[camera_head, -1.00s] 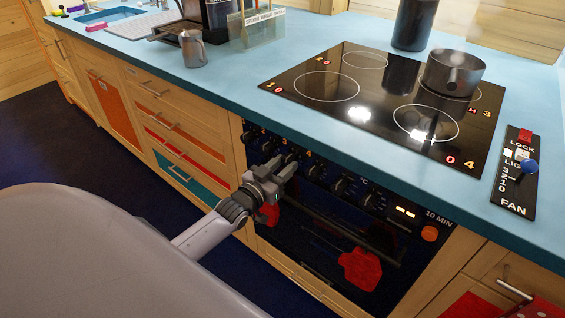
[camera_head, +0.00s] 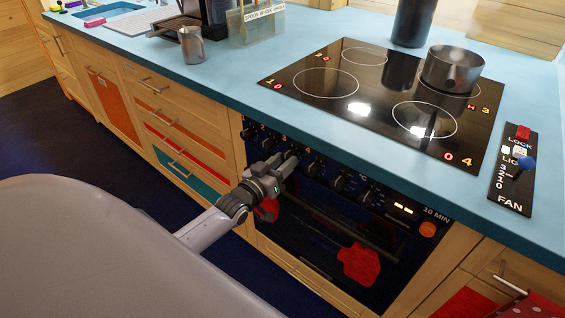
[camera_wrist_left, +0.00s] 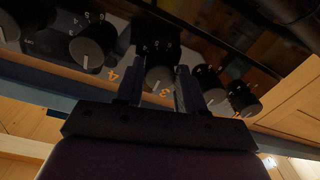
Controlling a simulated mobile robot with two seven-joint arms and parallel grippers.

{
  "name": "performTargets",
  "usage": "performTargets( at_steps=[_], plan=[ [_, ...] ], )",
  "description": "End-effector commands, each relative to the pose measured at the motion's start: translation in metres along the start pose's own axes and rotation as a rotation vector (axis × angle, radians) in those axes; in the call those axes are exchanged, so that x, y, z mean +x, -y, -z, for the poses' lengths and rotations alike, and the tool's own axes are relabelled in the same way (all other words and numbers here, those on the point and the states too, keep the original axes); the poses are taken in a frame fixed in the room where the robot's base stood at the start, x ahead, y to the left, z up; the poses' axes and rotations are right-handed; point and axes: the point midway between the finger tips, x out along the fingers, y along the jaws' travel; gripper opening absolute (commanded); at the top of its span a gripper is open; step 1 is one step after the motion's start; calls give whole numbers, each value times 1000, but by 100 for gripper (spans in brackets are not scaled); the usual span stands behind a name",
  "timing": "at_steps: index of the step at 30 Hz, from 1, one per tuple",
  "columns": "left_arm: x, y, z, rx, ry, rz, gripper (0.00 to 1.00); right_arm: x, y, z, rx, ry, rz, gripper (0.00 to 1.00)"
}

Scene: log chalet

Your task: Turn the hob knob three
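The hob knob three (camera_wrist_left: 160,79) is a dark round knob with a pale pointer line, beside an orange "3" in the left wrist view. My left gripper (camera_wrist_left: 160,88) has one finger on each side of this knob. Narrow gaps seem to show between knob and fingers, so it looks open around it. In the head view my left gripper (camera_head: 289,159) is at the oven's front panel and hides the knob. The hob (camera_head: 385,100) above has a steaming pot (camera_head: 452,70) on its back right ring. My right gripper is not in view.
Knob four (camera_wrist_left: 93,46) is close on the left in the wrist view, and another knob (camera_wrist_left: 209,85) is close on the right. The oven handle (camera_head: 340,225) with red mitts (camera_head: 359,264) lies below. The blue worktop (camera_head: 225,80) overhangs the panel.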

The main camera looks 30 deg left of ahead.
Motion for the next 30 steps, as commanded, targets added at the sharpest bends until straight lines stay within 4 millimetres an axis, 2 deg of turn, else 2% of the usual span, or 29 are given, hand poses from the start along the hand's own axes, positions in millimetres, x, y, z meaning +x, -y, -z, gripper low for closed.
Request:
performTargets(
  at_steps=[1,2,14,24,30],
  plan=[
    [0,0,0,-1,1,1,56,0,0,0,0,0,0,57],
    [0,0,0,-1,1,1,62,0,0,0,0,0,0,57],
    [-6,0,0,1,1,0,62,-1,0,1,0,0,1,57],
    [-48,0,0,1,1,1,62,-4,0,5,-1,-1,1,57],
    [-66,0,0,1,0,0,62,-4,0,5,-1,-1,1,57]
  ],
)
